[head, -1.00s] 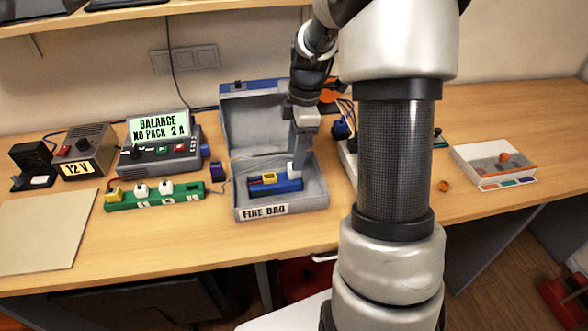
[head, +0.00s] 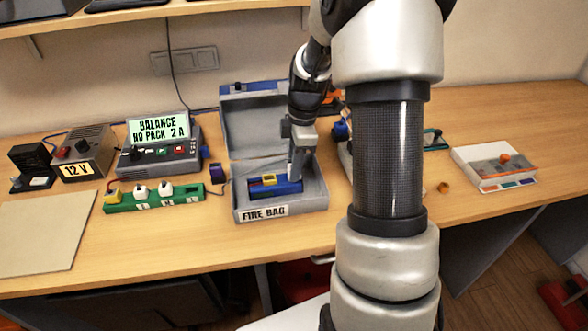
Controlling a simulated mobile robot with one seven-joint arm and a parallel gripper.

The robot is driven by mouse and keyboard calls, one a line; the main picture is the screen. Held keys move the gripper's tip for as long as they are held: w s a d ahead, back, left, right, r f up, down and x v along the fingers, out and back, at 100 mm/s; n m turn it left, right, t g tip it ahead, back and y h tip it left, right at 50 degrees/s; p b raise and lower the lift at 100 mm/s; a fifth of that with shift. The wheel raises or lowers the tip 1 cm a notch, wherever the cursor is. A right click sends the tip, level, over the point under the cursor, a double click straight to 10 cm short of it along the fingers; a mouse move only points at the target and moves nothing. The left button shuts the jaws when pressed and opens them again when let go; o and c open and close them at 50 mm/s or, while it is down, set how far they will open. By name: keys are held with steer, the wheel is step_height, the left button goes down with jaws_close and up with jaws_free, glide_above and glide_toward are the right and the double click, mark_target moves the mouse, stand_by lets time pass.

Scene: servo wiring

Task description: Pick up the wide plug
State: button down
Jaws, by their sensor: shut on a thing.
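My gripper (head: 296,171) points down into the open grey fire bag box (head: 310,203), at the right end of the blue battery pack (head: 284,189). It is shut on a small white plug, which I take for the wide plug; the fingers hide nearly all of it here. I cannot tell whether the plug is clear of the box floor. A yellow plug (head: 268,178) sits on top of the battery pack, left of my gripper.
A green strip (head: 155,203) left of the box holds white plugs and a yellow one. Behind it stands a grey charger (head: 160,157) reading "BALANCE NO PACK 2 A". A 12 V supply (head: 85,152) is far left. A white tray (head: 494,168) lies right.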

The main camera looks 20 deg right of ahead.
step_height(320, 180, up, 10)
steer(key=shift+p, duration=0.45)
steer(key=shift+f, duration=0.1)
